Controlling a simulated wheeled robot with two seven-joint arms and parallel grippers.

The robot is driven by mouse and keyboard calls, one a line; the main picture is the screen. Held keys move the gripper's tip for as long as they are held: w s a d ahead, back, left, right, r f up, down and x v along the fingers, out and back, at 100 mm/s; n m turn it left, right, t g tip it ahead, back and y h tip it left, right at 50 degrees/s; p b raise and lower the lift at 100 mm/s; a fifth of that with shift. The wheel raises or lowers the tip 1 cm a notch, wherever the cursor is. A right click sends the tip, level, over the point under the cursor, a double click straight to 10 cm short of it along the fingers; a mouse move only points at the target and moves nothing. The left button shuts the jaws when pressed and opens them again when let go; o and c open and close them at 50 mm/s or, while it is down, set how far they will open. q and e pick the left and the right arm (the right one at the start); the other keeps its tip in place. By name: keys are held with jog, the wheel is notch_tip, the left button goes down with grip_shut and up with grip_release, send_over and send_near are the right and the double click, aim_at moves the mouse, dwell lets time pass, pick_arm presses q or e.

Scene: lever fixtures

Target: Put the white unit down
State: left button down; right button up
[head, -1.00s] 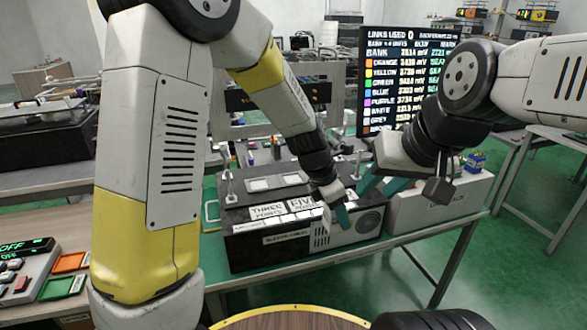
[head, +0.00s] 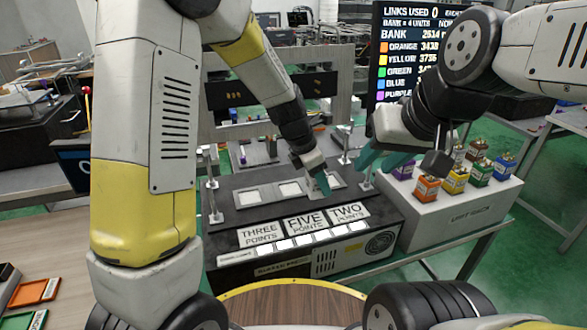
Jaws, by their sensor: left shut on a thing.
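My left gripper (head: 322,181) reaches down over the right-hand pale square of the black fixture (head: 228,225), behind the "TWO POINTS" plate (head: 348,212). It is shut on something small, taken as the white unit. The unit is mostly hidden by the fingers, so I cannot tell whether it touches the square.
A pale unit rack (head: 462,215) stands right of the fixture, holding several coloured units, including orange (head: 427,188), yellow (head: 455,180) and blue (head: 503,166). Upright metal posts flank the squares. A readout screen (head: 425,50) stands behind, partly covered by my right arm.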

pick_arm(q)
jog(key=w+a, duration=0.4)
jog(key=w, duration=0.1)
jog(key=w+a+f, duration=0.1)
jog(key=w+a, duration=0.1)
jog(key=a, duration=0.1)
jog(key=shift+w, duration=0.15)
jog(key=shift+f, duration=1.75)
jog(key=shift+f, duration=0.1)
jog(key=c, duration=0.8)
grip_release()
jog(key=shift+o, duration=0.2)
